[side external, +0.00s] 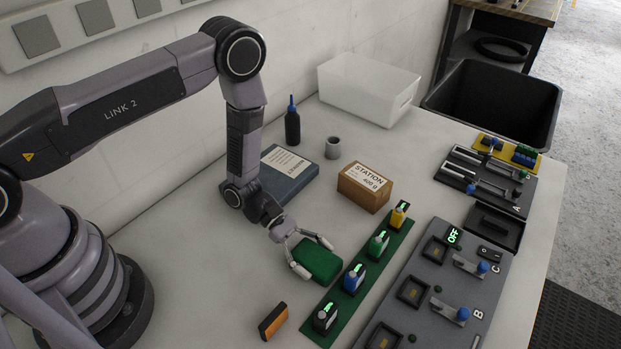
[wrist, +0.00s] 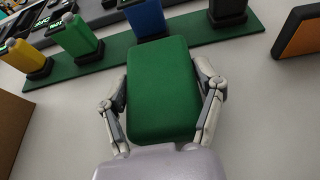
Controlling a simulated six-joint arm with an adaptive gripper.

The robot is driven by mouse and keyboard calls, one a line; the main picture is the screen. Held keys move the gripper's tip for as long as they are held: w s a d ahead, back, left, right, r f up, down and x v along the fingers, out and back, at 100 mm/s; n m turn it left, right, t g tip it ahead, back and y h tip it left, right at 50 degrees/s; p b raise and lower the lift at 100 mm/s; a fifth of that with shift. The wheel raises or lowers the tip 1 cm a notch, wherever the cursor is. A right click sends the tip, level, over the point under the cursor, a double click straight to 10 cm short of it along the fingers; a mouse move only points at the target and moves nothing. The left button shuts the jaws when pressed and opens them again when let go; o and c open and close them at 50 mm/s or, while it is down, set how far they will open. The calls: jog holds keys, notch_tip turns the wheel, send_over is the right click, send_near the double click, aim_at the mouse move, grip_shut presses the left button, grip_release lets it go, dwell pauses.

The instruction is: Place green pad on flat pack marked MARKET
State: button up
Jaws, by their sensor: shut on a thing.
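The green pad (side external: 318,261) is a rounded block in the side external view, low over the table beside the green strip. It also fills the middle of the wrist view (wrist: 162,88). My gripper (side external: 303,257) is shut on the pad, one finger on each side of it; both fingers show in the wrist view (wrist: 162,105). I cannot tell whether the pad touches the table. A flat blue-grey pack (side external: 283,184) with a white label lies behind my wrist, near the wall. Its label is turned and too small to read surely. My forearm hides its left edge.
A cardboard box (side external: 364,188) marked STATION stands right of the flat pack. A dark bottle (side external: 292,127) and a grey cup (side external: 333,148) stand behind. A green strip (side external: 377,268) carries several coloured bottles. An orange-black block (side external: 273,321) stands in front. A white bin (side external: 368,88) is at the back.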

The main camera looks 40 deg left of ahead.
jog(key=shift+r, duration=0.45)
jog(key=shift+c, duration=0.4)
jog(key=r, duration=0.8)
jog(key=shift+w+a+r, duration=0.2)
jog(key=shift+w+r, duration=0.1)
jog(key=w+a+r+n+t+y, duration=0.1)
jog(key=w+a+n+t+y, duration=0.1)
jog(key=w+a+n+t, duration=0.55)
jog(key=n+t+y, duration=0.2)
send_over(287, 173)
notch_tip(287, 173, down, 3)
jog(key=shift+r+m, duration=0.1)
jog(key=shift+m, duration=0.15)
jog(key=shift+f, duration=2.15)
jog(key=o, duration=1.2)
jog(key=shift+f, duration=0.1)
jog(key=shift+c, duration=0.2)
